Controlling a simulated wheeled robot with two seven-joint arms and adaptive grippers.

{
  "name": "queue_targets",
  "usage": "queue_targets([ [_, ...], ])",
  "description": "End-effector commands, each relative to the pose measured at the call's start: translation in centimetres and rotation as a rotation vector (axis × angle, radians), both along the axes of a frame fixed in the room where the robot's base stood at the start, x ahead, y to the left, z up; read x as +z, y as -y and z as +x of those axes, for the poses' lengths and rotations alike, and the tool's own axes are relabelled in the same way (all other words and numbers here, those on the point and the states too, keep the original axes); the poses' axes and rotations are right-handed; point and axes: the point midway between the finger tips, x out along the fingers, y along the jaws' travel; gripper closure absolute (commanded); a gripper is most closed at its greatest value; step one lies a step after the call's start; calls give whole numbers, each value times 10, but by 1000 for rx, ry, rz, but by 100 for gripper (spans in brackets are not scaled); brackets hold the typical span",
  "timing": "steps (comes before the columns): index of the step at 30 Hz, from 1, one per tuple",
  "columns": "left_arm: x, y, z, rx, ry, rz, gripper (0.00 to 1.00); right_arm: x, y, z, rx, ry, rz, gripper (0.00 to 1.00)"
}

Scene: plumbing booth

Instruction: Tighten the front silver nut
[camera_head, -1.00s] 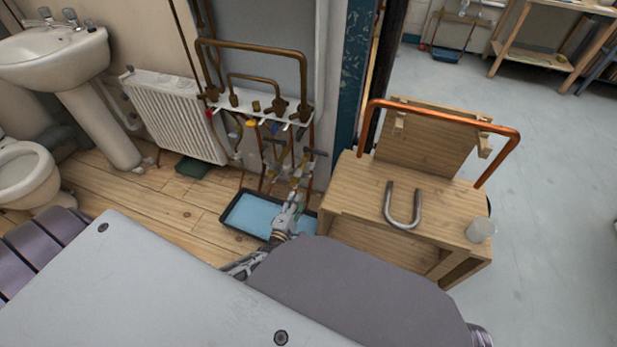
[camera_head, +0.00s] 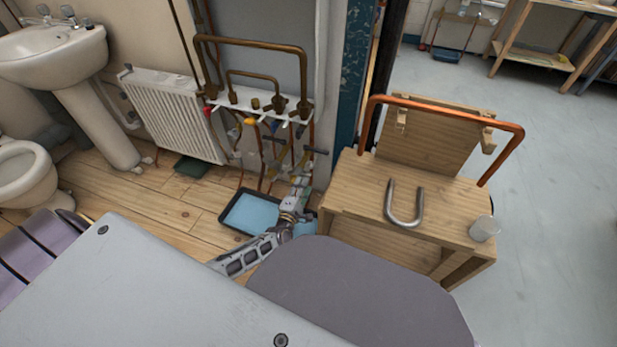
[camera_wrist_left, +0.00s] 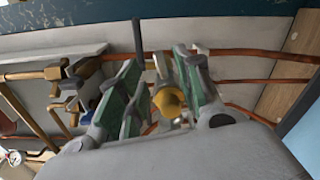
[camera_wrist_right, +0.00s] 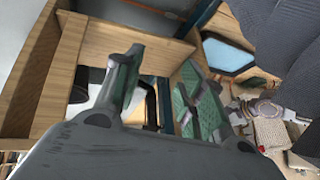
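Thin copper pipes with small valves and fittings (camera_head: 277,160) run down below the white manifold rail. My left gripper (camera_head: 302,180) is at the right-hand side of these pipes, above the blue tray. In the left wrist view, my left gripper (camera_wrist_left: 160,75) has its green-padded fingers apart. A yellow brass-coloured fitting (camera_wrist_left: 168,100) shows between them, closer to the right finger. A small pale piece at its lower end may be the silver nut; I cannot tell. My right gripper (camera_wrist_right: 158,75) is open and empty in the right wrist view, and out of the head view.
The blue tray (camera_head: 228,221) lies on the floor under the pipes. A wooden bench (camera_head: 352,187) with a copper pipe (camera_head: 445,112), a grey U-shaped bar (camera_head: 391,205) and a cup (camera_head: 484,229) stands right. A radiator (camera_head: 177,115) is left.

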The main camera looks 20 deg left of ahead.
Motion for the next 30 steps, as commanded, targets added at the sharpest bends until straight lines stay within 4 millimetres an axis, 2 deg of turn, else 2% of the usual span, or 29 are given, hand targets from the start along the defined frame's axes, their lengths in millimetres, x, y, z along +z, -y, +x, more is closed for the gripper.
queue_targets([
  [6,0,-2,22,0,2,0,65,-17,-3,-2,-12,15,21,60],
  [18,0,-5,57,0,2,0,65,-37,-6,1,-28,50,52,60],
  [30,1,-6,68,0,0,0,65,-40,-6,-1,-24,54,55,60],
])
